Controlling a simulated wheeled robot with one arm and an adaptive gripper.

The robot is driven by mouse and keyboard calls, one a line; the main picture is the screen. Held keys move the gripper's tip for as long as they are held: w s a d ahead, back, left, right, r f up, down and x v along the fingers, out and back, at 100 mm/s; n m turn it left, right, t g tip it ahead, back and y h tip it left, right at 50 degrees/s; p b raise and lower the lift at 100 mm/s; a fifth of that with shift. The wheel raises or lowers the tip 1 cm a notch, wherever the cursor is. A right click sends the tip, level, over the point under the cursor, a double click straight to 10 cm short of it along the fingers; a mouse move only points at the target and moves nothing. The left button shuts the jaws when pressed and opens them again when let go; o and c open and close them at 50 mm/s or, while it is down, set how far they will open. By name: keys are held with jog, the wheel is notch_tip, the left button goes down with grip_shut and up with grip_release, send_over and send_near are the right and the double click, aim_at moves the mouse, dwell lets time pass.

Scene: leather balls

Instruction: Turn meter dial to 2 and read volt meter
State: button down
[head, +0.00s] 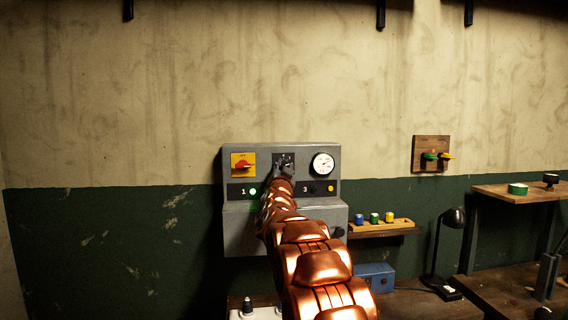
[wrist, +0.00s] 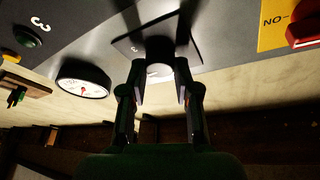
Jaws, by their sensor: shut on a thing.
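The grey panel (head: 233,221) hangs on the wall. The dial sits at its upper middle on a dark square plate; in the head view my gripper (head: 285,170) covers most of it. Which number the dial points at cannot be told. The round white meter (head: 322,163) is right of the dial; it also shows in the wrist view (wrist: 84,79). Its needle shows, but the scale is too small to read.
A red switch on a yellow plate (head: 243,164) is left of the dial. A shelf with small coloured items (head: 384,227) and a lamp (head: 452,218) stand right.

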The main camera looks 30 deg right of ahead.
jog(key=shift+r+m+g+p, duration=0.15)
jog(key=shift+m+g+p, duration=0.2)
jog(key=shift+m, duration=0.35)
jog(key=c, duration=0.8)
grip_release()
jog(key=shift+c, duration=0.2)
jog(key=v, duration=1.2)
jog(key=shift+f, duration=0.3)
jog(key=shift+w, duration=0.15)
